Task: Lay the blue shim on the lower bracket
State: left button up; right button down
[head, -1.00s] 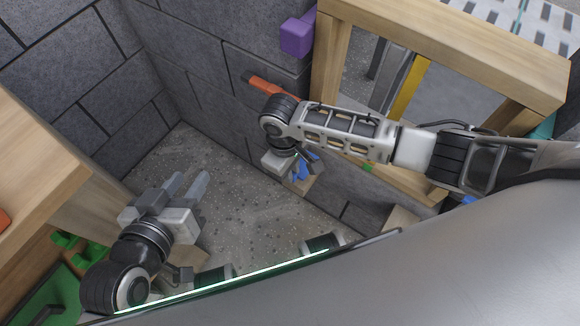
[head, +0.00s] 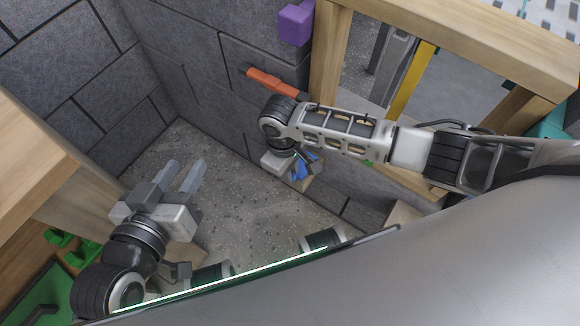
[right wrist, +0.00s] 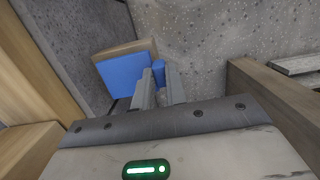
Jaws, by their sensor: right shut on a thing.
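The blue shim (right wrist: 125,78) is a flat blue plate. In the right wrist view it lies against a wooden block, the lower bracket (right wrist: 124,48), with a blue part also between my fingers. My right gripper (right wrist: 160,88) is shut on the shim. In the head view the shim (head: 302,168) shows beneath my right gripper (head: 298,168), over the wooden bracket (head: 315,184) on the block wall. Whether it rests fully on the bracket is hard to tell. My left gripper (head: 181,176) is open and empty above the floor, far from the bracket.
An orange piece (head: 271,83) and a purple block (head: 296,24) stick out from the wall above. A wooden frame (head: 333,50) stands right of them. A wooden table (head: 30,165) is at the left, with green pieces (head: 57,238) near it. The speckled floor between is clear.

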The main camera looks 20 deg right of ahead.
jog(key=shift+r+p, duration=0.1)
jog(key=shift+p, duration=0.4)
jog(key=shift+f, duration=0.55)
dwell(0.4)
jog(key=shift+f, duration=0.35)
dwell(0.5)
jog(key=c, duration=0.9)
grip_release()
jog(key=shift+o, duration=0.2)
